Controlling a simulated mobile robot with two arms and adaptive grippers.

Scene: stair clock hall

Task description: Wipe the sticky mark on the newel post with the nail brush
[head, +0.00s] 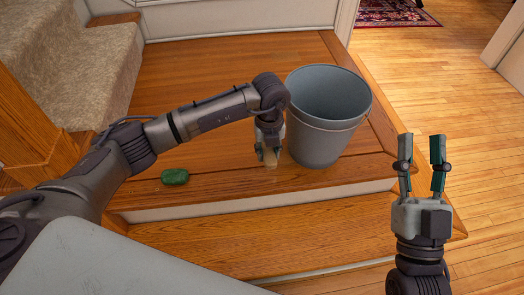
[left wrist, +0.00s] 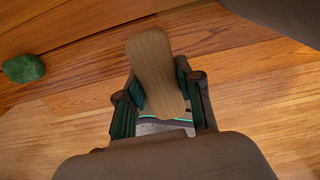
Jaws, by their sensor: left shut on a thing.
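My left gripper (head: 268,152) is shut on the nail brush (head: 270,160), just above the wooden landing, left of the bucket. In the left wrist view the brush (left wrist: 153,65) shows its smooth wooden back, between the two fingers; its bristles are hidden. My right gripper (head: 422,165) is open and empty, pointing up over the floor at the right. A wooden post with a stepped base (head: 30,125), possibly the newel post, stands at the left edge, partly behind my left arm. I see no sticky mark on it.
A grey bucket (head: 320,140) stands on the landing (head: 215,65), close beside my left gripper. A green lump (head: 174,177), perhaps soap or a sponge, lies near the landing's front edge. Carpeted stairs (head: 75,60) rise at upper left. The floor (head: 440,80) at right is clear.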

